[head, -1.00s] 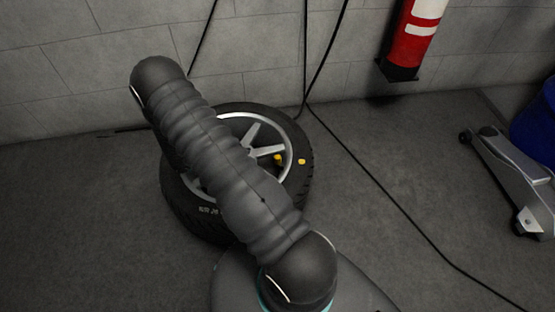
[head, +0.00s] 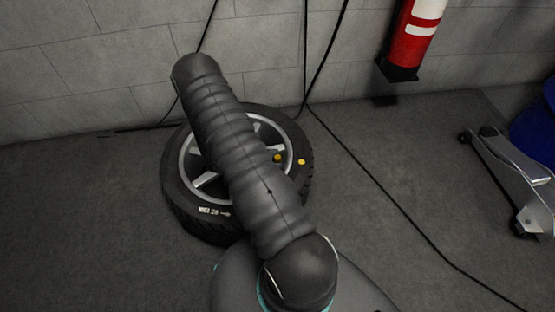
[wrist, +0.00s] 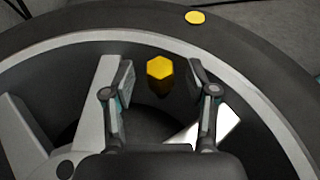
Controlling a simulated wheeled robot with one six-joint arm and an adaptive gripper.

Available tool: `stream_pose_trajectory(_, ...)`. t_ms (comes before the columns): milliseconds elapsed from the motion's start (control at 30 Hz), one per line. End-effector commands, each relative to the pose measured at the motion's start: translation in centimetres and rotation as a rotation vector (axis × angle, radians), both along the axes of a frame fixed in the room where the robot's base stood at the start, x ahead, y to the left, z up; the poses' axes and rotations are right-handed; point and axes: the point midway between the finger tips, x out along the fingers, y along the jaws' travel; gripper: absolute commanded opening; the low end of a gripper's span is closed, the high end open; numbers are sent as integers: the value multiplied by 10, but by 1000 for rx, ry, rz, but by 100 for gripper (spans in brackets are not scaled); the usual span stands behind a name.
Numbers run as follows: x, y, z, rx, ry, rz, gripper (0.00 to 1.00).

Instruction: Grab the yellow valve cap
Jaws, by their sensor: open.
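The yellow valve cap (wrist: 159,68) is a small six-sided piece inside the wheel rim. In the wrist view it appears in the gap between the two fingertips of my gripper (wrist: 161,78), which is open, with clear space on both sides of the cap. I cannot tell how far the cap is from the fingers in depth. The cap also shows in the head view (head: 277,158), just right of my arm. The tyre and wheel (head: 187,215) lie flat on the floor. My gripper is hidden behind my arm in the head view.
A flat yellow dot (wrist: 195,18) marks the tyre sidewall near the cap. Silver spokes (wrist: 95,110) lie beside and below the fingers. A black cable (head: 390,205) crosses the floor on the right, near a floor jack (head: 515,180). The wall stands close behind the tyre.

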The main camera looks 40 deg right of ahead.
Motion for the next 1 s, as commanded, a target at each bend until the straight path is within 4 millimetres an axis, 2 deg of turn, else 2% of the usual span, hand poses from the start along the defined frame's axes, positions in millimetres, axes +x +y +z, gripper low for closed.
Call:
stream_pose_trajectory(167, 0, 0, 0, 0, 0, 1, 57)
stream_pose_trajectory(267, 0, 0, 0, 0, 0, 1, 37)
stream_pose_trajectory(400, 0, 0, 0, 0, 0, 0, 4)
stream_pose_trajectory(767, 0, 0, 1, 0, 0, 1, 4)
stream_pose_trajectory(1000, 0, 0, 17, -1, -2, 0, 4)
